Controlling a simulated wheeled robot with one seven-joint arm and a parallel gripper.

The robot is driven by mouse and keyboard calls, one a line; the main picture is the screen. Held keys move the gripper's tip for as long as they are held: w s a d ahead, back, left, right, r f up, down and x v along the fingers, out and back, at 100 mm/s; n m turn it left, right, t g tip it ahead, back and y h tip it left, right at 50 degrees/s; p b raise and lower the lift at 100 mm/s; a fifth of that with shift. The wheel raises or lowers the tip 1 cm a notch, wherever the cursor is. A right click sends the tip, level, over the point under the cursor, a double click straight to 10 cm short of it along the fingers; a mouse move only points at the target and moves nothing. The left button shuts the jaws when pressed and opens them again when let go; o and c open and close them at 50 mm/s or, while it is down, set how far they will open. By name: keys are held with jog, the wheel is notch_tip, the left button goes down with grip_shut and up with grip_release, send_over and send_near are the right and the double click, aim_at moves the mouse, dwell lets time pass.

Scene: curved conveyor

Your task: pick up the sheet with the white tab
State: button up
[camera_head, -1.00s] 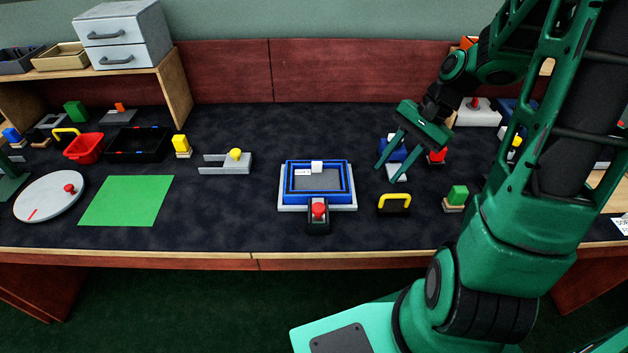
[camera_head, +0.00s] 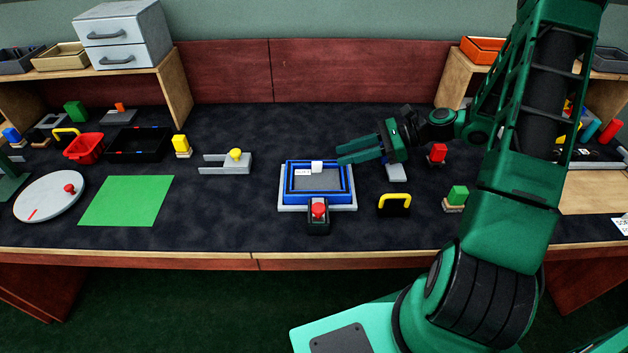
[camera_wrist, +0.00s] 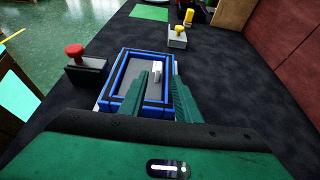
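The sheet (camera_head: 318,181) is dark grey and lies inside a blue-framed tray (camera_head: 288,192) on a light grey base. Its white tab (camera_head: 317,166) stands up near the far edge of the sheet. In the wrist view the tab (camera_wrist: 154,73) shows just beyond my fingertips, and the tray (camera_wrist: 118,80) lies below them. My gripper (camera_head: 343,154) is to the right of the tray and above the table, its two green fingers pointing left towards the tab. In the wrist view the fingers (camera_wrist: 160,74) are apart with nothing between them.
A red-knobbed black block (camera_head: 318,213) stands at the tray's front edge. A black block with a yellow handle (camera_head: 394,204) and a green block (camera_head: 457,195) stand to the right. A yellow-knobbed grey fixture (camera_head: 228,163) is left of the tray, with clear table between.

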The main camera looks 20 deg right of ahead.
aim_at(317, 177)
jog(key=shift+x, duration=3.9)
jog(key=shift+r, duration=0.1)
jog(key=shift+c, duration=0.3)
grip_shut()
